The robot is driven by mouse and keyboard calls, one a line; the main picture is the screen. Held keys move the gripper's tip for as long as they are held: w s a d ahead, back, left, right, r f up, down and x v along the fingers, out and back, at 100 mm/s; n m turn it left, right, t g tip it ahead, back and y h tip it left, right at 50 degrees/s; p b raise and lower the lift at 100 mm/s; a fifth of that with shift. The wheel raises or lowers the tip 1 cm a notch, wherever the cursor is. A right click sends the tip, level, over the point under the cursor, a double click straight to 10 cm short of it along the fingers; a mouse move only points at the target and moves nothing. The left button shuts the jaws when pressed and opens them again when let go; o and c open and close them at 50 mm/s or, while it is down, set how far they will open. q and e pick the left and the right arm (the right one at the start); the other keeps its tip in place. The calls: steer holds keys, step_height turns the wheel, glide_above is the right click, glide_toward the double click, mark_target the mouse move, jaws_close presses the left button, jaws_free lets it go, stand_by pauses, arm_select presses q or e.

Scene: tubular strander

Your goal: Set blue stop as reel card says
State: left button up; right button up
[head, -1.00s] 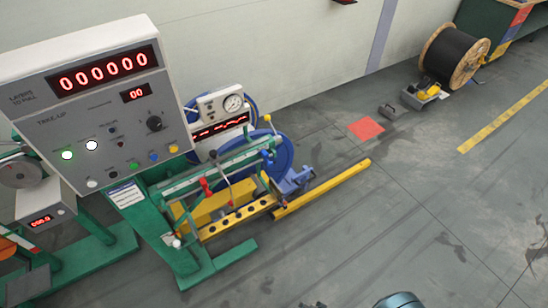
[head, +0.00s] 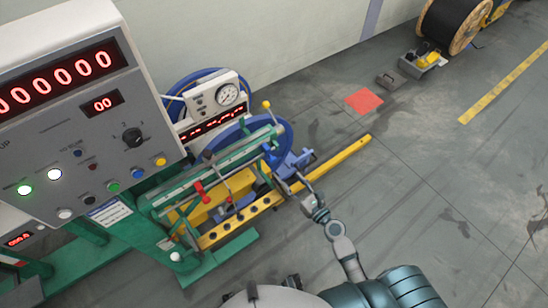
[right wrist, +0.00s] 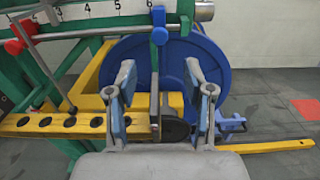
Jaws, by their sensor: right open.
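The blue stop (right wrist: 159,30) hangs on the numbered rail (right wrist: 110,8), just right of the 6 in the right wrist view. My right gripper (right wrist: 163,105) is open and empty. Its two fingers stand apart, below and in front of the stop in that view; none is seen touching it. In the head view my right gripper (head: 306,195) is beside the right end of the green machine. A white card (head: 109,213) is fixed to the green frame; its text is too small to read. My left gripper is not in view.
A red-handled stop (head: 201,192) sits further left on the rail. A blue reel (right wrist: 180,65) stands behind the gripper. A yellow bar with holes (right wrist: 75,124) lies below. The grey control panel (head: 75,110) stands left.

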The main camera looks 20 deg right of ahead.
mark_target(274, 161)
steer(key=x, duration=1.1)
steer(key=shift+a+f+p, duration=0.1)
steer(key=shift+p, duration=0.2)
steer(key=shift+w+a, duration=0.2)
steer(key=shift+w, duration=0.45)
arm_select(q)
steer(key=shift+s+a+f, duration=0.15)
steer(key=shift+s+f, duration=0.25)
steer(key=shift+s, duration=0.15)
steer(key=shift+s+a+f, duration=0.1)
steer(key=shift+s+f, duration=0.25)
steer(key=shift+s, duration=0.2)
arm_select(e)
jaws_close()
